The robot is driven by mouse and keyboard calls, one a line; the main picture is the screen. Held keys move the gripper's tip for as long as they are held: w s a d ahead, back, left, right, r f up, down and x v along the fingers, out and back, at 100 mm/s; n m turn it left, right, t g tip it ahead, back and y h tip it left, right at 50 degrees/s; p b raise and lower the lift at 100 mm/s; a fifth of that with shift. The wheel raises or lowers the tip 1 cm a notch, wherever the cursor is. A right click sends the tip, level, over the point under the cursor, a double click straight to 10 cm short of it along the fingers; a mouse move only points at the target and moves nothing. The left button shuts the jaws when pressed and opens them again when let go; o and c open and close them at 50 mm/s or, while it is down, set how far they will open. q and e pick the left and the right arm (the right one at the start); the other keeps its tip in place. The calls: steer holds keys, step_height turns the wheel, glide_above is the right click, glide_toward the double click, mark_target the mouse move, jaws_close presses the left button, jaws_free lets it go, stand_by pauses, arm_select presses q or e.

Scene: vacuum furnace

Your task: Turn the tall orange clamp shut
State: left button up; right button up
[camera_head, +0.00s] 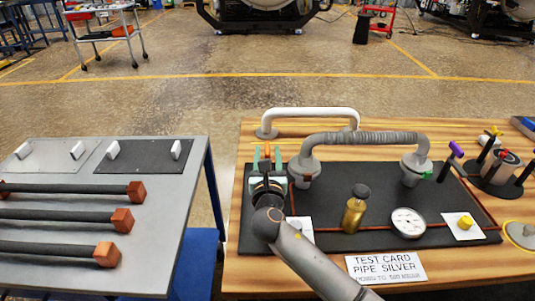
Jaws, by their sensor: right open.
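My right gripper (268,167) reaches in from the bottom of the head view, over the left end of the black mat. It is open, with its fingers pointing away from me. Narrow upright orange parts, which look like the tall orange clamp (267,150), show between and around the fingertips. The gripper hides the clamp's lower part, and I cannot tell whether they touch. The grey ribbed pipe (365,138) arches from a left flange (304,168), just right of the gripper, to a right flange with a green clamp (426,174). My left gripper is not in view.
A brass bottle (354,213), a round gauge (408,222) and a yellow knob (465,222) stand right of my arm. A white pipe (310,114) arches behind. A purple-topped clamp (455,150) is at right. A grey table (165,235) with orange-ended bars stands left, across a gap.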

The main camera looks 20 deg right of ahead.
steer(key=shift+w+d, duration=0.1)
steer(key=shift+w, duration=0.2)
jaws_close()
stand_by(1.3)
